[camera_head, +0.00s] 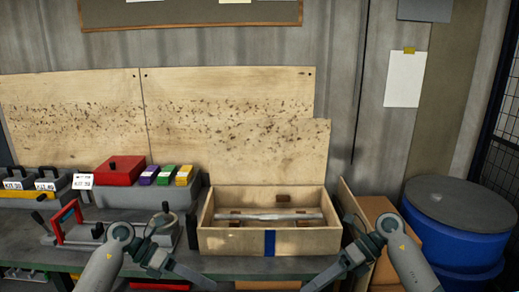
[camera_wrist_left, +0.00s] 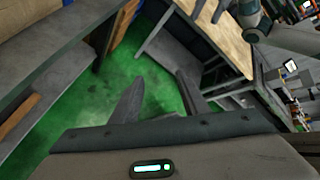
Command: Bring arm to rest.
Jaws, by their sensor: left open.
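My left arm comes in from the lower left in the head view. Its gripper (camera_head: 193,275) points down and inward in front of the bench, below the wooden box. In the left wrist view the two fingers of the left gripper (camera_wrist_left: 159,80) stand apart with nothing between them, above a green floor. My right arm comes in from the lower right, and its gripper (camera_head: 325,276) also points down and inward. The right gripper's fingertips run toward the bottom edge of the head view, so its opening does not show clearly.
An open wooden box (camera_head: 235,243) holding a metal shaft (camera_head: 285,217) sits on the bench (camera_head: 45,250). A grey fixture with a red handle (camera_head: 66,215) and a red box (camera_head: 119,171) are at left. A blue barrel (camera_head: 450,240) stands at right.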

